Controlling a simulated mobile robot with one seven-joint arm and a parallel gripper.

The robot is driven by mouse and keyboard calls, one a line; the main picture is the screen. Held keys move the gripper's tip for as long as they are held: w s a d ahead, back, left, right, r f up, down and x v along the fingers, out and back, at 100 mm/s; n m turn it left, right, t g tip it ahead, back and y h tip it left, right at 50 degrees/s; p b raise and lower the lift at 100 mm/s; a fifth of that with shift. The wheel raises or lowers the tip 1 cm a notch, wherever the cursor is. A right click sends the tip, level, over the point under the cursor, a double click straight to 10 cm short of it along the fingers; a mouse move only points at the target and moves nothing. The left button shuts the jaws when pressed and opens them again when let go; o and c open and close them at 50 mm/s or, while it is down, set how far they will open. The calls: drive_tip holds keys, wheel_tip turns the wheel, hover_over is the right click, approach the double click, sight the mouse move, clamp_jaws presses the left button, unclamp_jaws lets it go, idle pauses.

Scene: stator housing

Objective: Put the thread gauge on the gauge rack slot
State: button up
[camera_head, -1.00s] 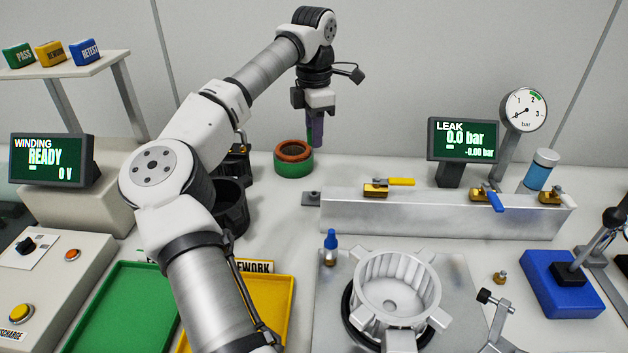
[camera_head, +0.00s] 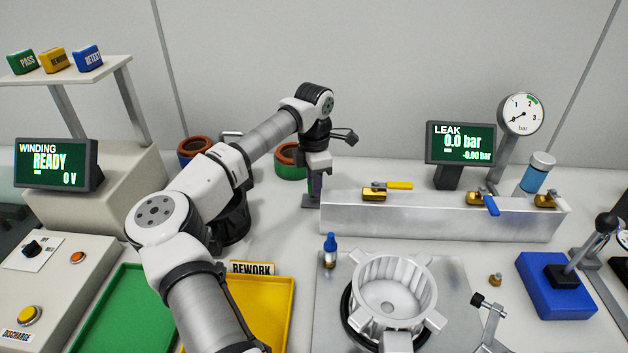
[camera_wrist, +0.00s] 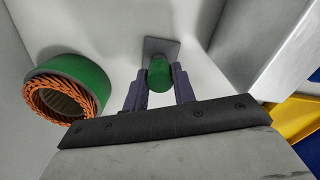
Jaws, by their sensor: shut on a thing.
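My gripper (camera_head: 315,190) points down beside the left end of the long metal block. In the wrist view its two dark fingers (camera_wrist: 160,82) are shut on a green cylindrical piece (camera_wrist: 159,72), which I take to be the thread gauge. Its far end is hidden. Beyond it is a small grey plate (camera_wrist: 163,46), which looks like the gauge rack; the gauge overlaps it in this view. In the head view the plate (camera_head: 307,202) lies on the bench directly below my fingers. I cannot tell whether gauge and plate touch, and the slot itself is hidden.
The metal block (camera_head: 440,218) with several valves stands close on the right. A green stator ring (camera_head: 290,163) with copper windings sits behind my gripper.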

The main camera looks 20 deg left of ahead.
drive_tip(key=shift+f+b, duration=0.4)
drive_tip(key=shift+f, duration=0.15)
drive_tip(key=o, duration=1)
wheel_tip(320, 180, up, 13)
drive_tip(key=b, duration=0.1)
